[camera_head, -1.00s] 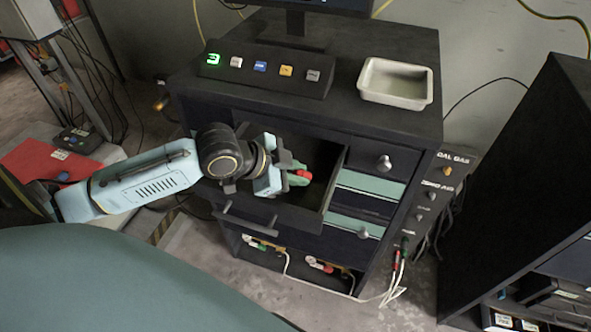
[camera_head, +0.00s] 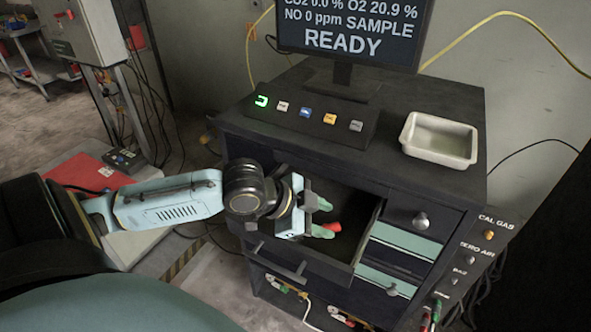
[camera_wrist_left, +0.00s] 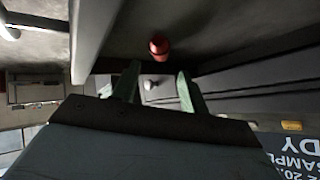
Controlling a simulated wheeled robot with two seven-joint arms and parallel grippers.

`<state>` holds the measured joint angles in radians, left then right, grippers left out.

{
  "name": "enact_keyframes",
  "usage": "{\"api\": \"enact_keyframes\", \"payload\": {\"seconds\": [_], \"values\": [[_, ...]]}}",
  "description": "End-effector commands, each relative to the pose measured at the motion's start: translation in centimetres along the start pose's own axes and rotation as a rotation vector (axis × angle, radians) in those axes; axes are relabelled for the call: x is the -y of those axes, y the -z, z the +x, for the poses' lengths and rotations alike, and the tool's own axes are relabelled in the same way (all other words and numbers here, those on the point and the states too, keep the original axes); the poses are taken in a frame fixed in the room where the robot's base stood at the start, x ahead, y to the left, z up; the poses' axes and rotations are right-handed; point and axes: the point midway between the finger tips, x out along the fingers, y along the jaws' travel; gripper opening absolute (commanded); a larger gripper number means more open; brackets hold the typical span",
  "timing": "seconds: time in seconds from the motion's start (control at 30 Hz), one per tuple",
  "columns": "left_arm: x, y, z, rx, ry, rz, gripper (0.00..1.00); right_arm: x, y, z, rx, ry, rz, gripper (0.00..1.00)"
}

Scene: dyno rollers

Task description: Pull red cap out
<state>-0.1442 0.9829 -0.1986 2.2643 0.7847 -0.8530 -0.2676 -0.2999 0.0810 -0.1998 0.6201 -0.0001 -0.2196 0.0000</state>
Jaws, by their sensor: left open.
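The red cap (camera_head: 333,227) lies inside the open top drawer (camera_head: 368,233) of the dark cabinet. It also shows in the left wrist view (camera_wrist_left: 159,46), just beyond the fingertips and in line with the gap between them. My left gripper (camera_head: 324,217) reaches into the drawer from the left. Its green fingers are spread apart with nothing held between them. In the left wrist view the open fingers (camera_wrist_left: 157,75) point toward the cap. My right gripper is not in view.
The drawer front with its handle (camera_head: 276,263) stands out below my left wrist. On the cabinet top are a button panel (camera_head: 310,120), a monitor (camera_head: 350,35) reading READY and a pale tray (camera_head: 440,139). A red mat (camera_head: 90,175) lies at left.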

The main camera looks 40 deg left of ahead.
Motion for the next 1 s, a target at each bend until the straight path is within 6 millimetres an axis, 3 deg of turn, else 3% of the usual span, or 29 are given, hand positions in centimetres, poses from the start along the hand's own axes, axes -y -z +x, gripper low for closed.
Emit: {"api": "enact_keyframes", "payload": {"seconds": [0.13, 0.33, 1.0], "values": [[-0.1, -0.1, -2.6, 0.005, -0.003, 0.006, 0.44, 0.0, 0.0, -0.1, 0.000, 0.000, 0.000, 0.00], [-0.1, -0.1, -4.9, 0.004, -0.002, 0.002, 0.44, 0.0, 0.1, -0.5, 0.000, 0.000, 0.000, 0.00], [0.0, 0.0, -10.1, 0.000, -0.001, -0.002, 0.44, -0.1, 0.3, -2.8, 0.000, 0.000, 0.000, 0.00]]}}
